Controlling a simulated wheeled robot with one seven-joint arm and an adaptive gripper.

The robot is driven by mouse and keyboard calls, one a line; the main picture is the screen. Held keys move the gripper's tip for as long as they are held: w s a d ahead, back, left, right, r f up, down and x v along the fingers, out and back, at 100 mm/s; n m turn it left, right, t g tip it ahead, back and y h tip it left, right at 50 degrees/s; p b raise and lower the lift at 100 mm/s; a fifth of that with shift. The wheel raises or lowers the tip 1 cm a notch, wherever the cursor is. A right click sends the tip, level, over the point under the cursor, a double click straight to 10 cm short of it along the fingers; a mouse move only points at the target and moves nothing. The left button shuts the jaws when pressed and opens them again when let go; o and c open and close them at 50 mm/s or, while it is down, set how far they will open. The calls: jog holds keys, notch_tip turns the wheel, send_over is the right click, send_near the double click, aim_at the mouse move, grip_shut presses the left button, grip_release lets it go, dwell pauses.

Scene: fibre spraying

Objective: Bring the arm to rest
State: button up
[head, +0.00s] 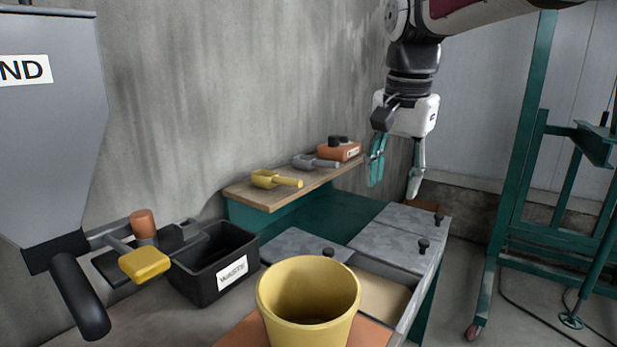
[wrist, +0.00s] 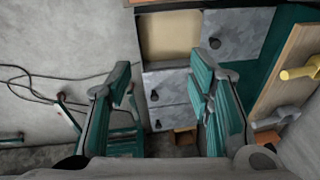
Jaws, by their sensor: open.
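My gripper (head: 395,170) hangs at the upper right in the head view, pointing down, with its fingers spread and nothing between them. It is high, near the right end of the wooden shelf (head: 240,193) and above the teal bench with grey lids (head: 388,242). In the wrist view my gripper (wrist: 160,105) shows its two teal-padded fingers wide apart. Grey lids with black knobs (wrist: 240,32) and the floor lie beyond them. My arm reaches in from the top right in the head view.
A yellow bucket (head: 308,300) stands in front. A black waste bin (head: 213,262) and a grey hopper (head: 50,130) are left. A green wheeled frame (head: 510,185) stands right.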

jog(key=s+d+f+n+p, duration=0.1)
jog(key=s+f+n, duration=0.1)
jog(key=s, duration=0.7)
jog(key=s+d+f+n+t+p, duration=0.1)
jog(key=s+d+f+n+p, duration=0.1)
jog(key=s, duration=0.8)
jog(key=s+d+f+n+t+p, duration=0.1)
jog(key=s+n, duration=0.3)
jog(key=s, duration=0.6)
jog(key=shift+s+d+f+p, duration=0.2)
jog(key=shift+d+f+p, duration=0.35)
jog(key=shift+d+p, duration=0.1)
